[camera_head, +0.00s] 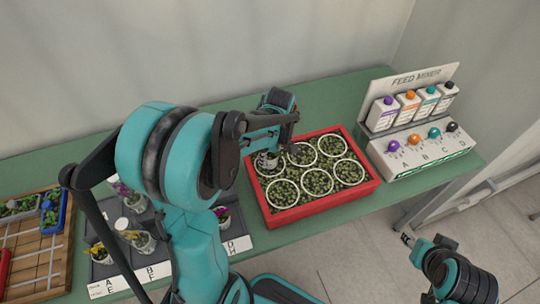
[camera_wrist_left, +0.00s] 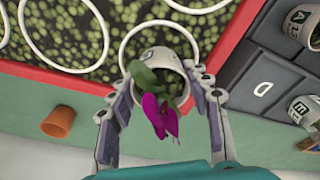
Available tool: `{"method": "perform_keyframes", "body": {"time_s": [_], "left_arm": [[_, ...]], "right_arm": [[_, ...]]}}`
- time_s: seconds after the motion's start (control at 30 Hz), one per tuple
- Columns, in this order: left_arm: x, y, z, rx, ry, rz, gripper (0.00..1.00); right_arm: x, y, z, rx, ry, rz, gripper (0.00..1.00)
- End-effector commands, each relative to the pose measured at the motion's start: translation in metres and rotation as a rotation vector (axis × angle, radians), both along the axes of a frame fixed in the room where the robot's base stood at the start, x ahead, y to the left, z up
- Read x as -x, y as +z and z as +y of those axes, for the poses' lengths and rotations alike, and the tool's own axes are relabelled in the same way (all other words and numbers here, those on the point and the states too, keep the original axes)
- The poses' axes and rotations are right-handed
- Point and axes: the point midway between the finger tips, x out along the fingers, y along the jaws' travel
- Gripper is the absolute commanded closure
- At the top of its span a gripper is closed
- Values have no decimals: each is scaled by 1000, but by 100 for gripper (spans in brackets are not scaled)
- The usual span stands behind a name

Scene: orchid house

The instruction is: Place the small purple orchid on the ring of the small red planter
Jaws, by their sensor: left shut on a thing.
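The small purple orchid (camera_wrist_left: 160,115) has magenta petals and green leaves in a white pot (camera_wrist_left: 160,62) with a dark letter. My left gripper (camera_wrist_left: 160,110) is shut on this pot, a finger on each side. The red planter (camera_head: 322,211) holds green-grey fill with several white rings. In the left wrist view the pot overlaps one ring (camera_wrist_left: 128,44) near the planter's edge. In the head view the pot (camera_head: 267,161) is at the back-left ring, partly hidden by my gripper. I cannot tell if it touches the fill. My right gripper (camera_head: 406,239) is low at the right, away from the planter.
A feed mixer (camera_head: 416,158) with several bottles stands right of the planter. A dark labelled tray (camera_head: 238,244) with potted plants lies left, partly behind my left arm. A wooden tray (camera_head: 36,262) is at far left. A terracotta pot (camera_wrist_left: 58,121) shows in the left wrist view.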

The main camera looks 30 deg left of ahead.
Motion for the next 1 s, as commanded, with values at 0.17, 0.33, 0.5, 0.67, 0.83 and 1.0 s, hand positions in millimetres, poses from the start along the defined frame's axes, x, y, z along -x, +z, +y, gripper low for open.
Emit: {"method": "perform_keyframes", "body": {"time_s": [0.17, 0.33, 0.5, 0.67, 0.83, 1.0], "left_arm": [[0, -3, 0, 0, 0, 0, 44], [0, -3, 0, 0, 0, 0, 30], [0, -3, 0, 0, 0, 0, 30], [0, 9, -1, 0, 0, 0, 30], [1, 44, -5, 0, 0, 0, 30], [2, 82, -10, 0, 0, 0, 30]], "right_arm": [[0, -3, 0, 0, 0, 0, 60], [0, -2, 0, 0, 0, 0, 60], [0, -2, 0, 0, 0, 0, 60], [0, 4, 0, 0, 0, 0, 60], [0, 18, 0, 0, 0, 0, 60], [0, 31, 0, 0, 0, 0, 60]]}}
